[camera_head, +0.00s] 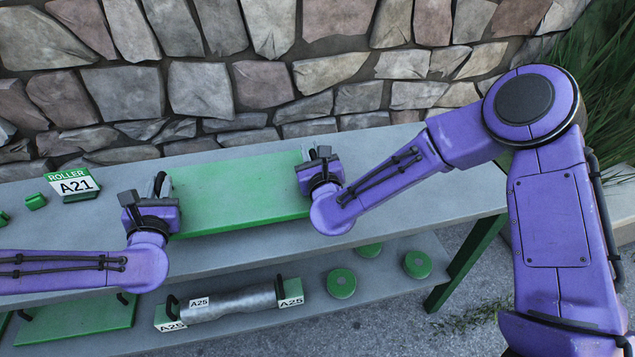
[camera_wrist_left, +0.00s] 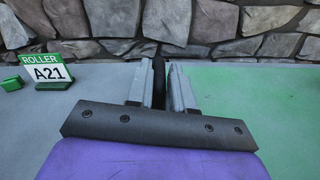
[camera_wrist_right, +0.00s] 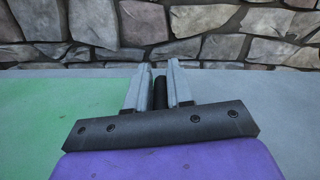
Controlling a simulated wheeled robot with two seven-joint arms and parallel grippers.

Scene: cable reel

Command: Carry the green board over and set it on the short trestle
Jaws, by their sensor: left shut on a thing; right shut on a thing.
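The green board (camera_head: 240,190) lies flat at the upper grey bench top, between my two grippers. I cannot tell whether it touches the bench. My left gripper (camera_head: 160,185) is shut on a dark handle at the board's left end; the handle (camera_wrist_left: 158,80) shows between the fingers in the left wrist view. My right gripper (camera_head: 320,157) is shut on the dark handle at the right end; that handle (camera_wrist_right: 160,92) shows between the fingers in the right wrist view. No short trestle can be made out in these views.
The grey bench (camera_head: 420,207) backs onto a stone wall (camera_head: 330,70). A "ROLLER A21" sign (camera_head: 73,185) stands left of the board. On the lower shelf (camera_head: 250,335) lie a grey roller (camera_head: 240,301), green discs (camera_head: 341,283) and another green board (camera_head: 85,325). Bench room is free at right.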

